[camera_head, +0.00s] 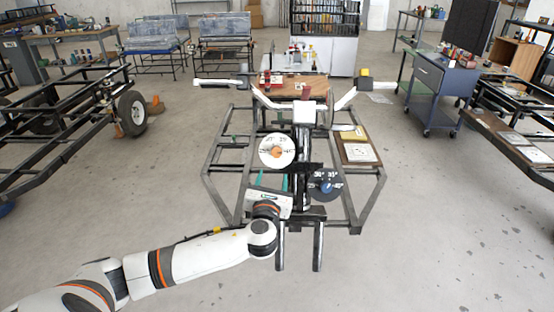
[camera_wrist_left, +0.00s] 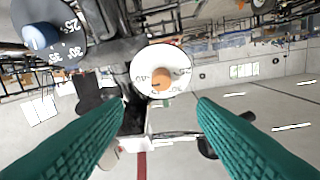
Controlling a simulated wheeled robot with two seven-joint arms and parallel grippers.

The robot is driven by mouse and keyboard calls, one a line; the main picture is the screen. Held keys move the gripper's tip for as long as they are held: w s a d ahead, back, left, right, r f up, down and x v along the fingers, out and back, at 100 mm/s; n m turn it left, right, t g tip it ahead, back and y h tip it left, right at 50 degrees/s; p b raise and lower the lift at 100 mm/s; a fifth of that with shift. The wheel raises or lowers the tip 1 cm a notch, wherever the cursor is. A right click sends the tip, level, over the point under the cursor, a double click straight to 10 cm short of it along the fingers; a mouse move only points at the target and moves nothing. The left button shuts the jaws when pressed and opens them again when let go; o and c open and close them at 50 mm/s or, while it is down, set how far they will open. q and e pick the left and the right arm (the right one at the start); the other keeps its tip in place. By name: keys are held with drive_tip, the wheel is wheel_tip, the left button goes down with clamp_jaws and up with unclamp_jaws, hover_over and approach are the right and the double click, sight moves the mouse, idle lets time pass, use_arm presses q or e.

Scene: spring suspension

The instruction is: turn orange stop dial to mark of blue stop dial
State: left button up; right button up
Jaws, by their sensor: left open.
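The orange stop dial is an orange knob (camera_head: 277,151) on a round white numbered face, mounted on the dark frame. It also shows near the middle of the left wrist view (camera_wrist_left: 161,74). The blue stop dial is a blue knob (camera_head: 326,186) on a dark round face with white numbers, lower and to the right; it shows at the upper left of the left wrist view (camera_wrist_left: 40,37). My left gripper (camera_head: 272,174) is open and empty, its green fingers just below the white dial and apart from the knob. The pointer marks are too small to read. My right gripper is not in view.
The frame's grey tubes (camera_head: 215,178) surround the dials, with a dark upright post between them. A wooden board (camera_head: 358,148) lies on the frame's right. A blue cart (camera_head: 441,90) stands back right. Open floor lies in front.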

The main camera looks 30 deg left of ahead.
sight(277, 154)
use_arm(q)
drive_tip(key=x, duration=1.1)
drive_tip(key=shift+w+a+f, duration=0.1)
drive_tip(key=shift+w+a, duration=0.15)
drive_tip(key=shift+a, duration=0.05)
drive_tip(key=shift+c, duration=0.3)
drive_tip(key=c, duration=0.9)
